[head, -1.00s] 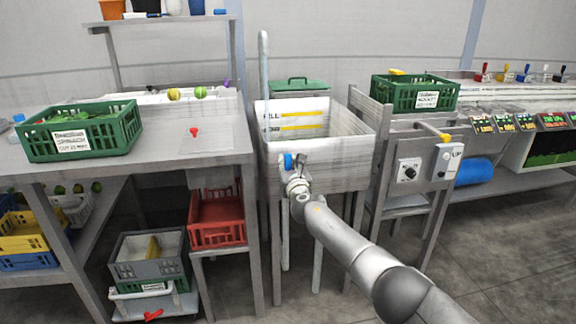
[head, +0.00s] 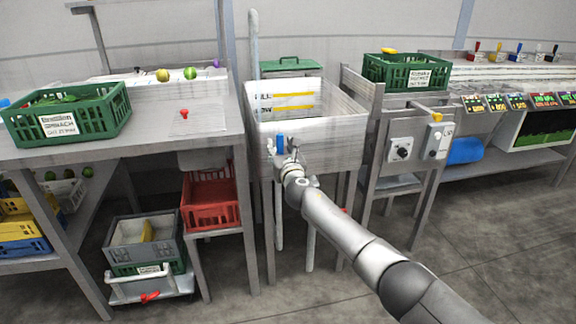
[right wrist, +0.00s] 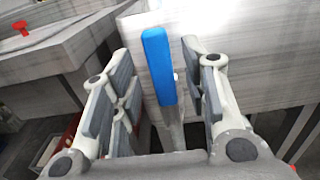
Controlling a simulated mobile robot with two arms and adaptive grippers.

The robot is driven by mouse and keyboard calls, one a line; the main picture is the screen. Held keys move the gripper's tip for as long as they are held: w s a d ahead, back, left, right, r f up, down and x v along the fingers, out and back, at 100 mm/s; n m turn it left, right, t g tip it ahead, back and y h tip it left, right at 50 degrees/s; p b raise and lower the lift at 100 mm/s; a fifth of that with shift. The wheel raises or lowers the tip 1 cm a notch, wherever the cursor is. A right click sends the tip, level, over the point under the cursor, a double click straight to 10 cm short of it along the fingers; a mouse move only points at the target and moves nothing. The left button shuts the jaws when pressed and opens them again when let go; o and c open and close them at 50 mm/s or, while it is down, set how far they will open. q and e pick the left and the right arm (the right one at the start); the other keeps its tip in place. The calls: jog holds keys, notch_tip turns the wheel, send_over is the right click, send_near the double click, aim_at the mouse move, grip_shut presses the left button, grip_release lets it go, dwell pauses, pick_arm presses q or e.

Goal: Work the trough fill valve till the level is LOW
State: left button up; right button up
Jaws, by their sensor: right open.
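The trough (head: 335,135) is a pale, open-topped basin in the middle of the head view. Inside it, a FILL mark (head: 293,95) and a lower LOW mark (head: 293,107) have yellow lines; I cannot make out a water surface. The blue valve handle (head: 280,144) stands upright at the trough's front; it also shows in the right wrist view (right wrist: 159,66). My right gripper (head: 288,152) is open at the handle. In the right wrist view its fingers (right wrist: 157,55) stand either side of the handle, with gaps visible. My left gripper is out of view.
A post with a panel holding a black knob (head: 401,149) and a grey switch box (head: 437,141) stands right of the trough. A bench with a green crate (head: 100,118) is at left. A red crate (head: 212,208) sits low beside the trough.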

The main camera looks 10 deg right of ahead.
jog(key=s, duration=0.9)
jog(key=shift+s+d, duration=0.15)
jog(key=shift+s, duration=0.2)
dwell(4.7)
